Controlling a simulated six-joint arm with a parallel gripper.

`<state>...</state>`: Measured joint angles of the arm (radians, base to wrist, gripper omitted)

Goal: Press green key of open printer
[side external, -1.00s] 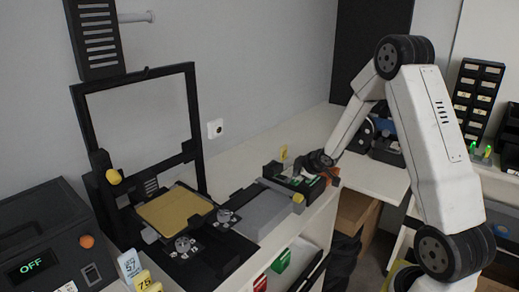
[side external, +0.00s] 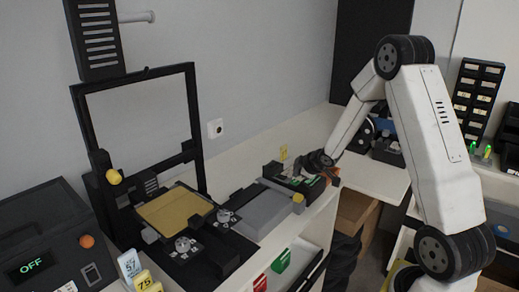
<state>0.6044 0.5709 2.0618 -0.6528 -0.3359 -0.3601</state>
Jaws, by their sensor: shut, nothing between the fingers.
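The open printer (side external: 192,115) is a black upright frame with a yellow plate (side external: 178,210) at its foot, in the left half of the side view. To its right, past a grey flat block, a small dark key box (side external: 283,178) sits near the counter's edge. Green and pale patches show on it; the green key (side external: 309,182) appears to be at its right end, partly hidden by my gripper. My gripper (side external: 331,178) is shut and empty, low over that end of the box. I cannot tell whether it touches the key.
A grey block (side external: 262,212) lies between the plate and the key box. A dark machine (side external: 45,240) with an "OFF" display stands at front left, by number tags (side external: 146,281).

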